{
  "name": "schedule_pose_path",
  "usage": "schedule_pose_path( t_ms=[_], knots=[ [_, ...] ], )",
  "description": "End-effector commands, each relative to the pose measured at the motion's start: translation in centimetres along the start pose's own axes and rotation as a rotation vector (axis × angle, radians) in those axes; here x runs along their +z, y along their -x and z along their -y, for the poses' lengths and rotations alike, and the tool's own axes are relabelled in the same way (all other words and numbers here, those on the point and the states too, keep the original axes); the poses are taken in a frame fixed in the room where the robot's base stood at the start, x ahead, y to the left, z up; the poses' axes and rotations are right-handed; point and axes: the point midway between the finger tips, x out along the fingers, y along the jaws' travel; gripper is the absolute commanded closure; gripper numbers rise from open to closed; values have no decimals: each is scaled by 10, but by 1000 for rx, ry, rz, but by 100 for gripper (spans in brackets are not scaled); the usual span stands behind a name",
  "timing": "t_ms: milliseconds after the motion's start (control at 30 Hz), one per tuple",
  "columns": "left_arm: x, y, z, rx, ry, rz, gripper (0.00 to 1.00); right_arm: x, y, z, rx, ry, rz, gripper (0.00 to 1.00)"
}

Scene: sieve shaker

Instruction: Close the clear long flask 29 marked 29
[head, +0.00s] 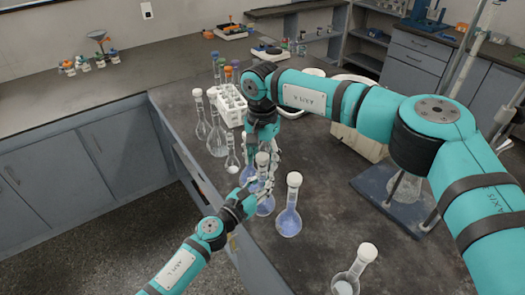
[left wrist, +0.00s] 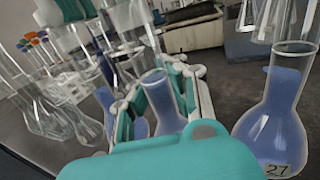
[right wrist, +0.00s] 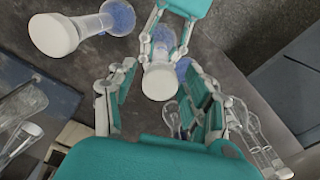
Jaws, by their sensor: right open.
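A clear long-necked flask with blue liquid (head: 265,206) stands among other flasks on the dark bench. Its white stopper (right wrist: 160,82) is at the top of the neck, but I cannot tell if it is fully seated. No 29 label is readable. My left gripper (left wrist: 160,85) has its fingers on either side of a flask neck (left wrist: 158,98); whether they touch it is unclear. It also shows in the head view (head: 258,190). My right gripper (right wrist: 158,95) is open above, with its fingers on either side of the stopper, apart from it.
A stoppered blue flask (head: 289,215) stands close right; a blue flask marked 27 (left wrist: 275,120) shows in the left wrist view. Clear flasks (head: 216,135) and a white rack (head: 231,104) stand behind left. Another stoppered flask (head: 352,275) is at the front.

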Motion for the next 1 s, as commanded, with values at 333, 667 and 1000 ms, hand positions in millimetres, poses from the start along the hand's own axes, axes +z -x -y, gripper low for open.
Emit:
schedule_pose_path(
  t_ms=[333, 667, 1000],
  knots=[
    [-1, 0, 0, 0, 0, -2, 100, 0, 0, 0, 0, 0, 0, 67],
    [-1, 0, 0, 0, -1, -2, 100, 0, 0, 0, 0, 0, 1, 100],
    [-1, 0, 0, 1, 0, -2, 100, 0, 0, 0, 1, -390, 2, 100]
  ],
)
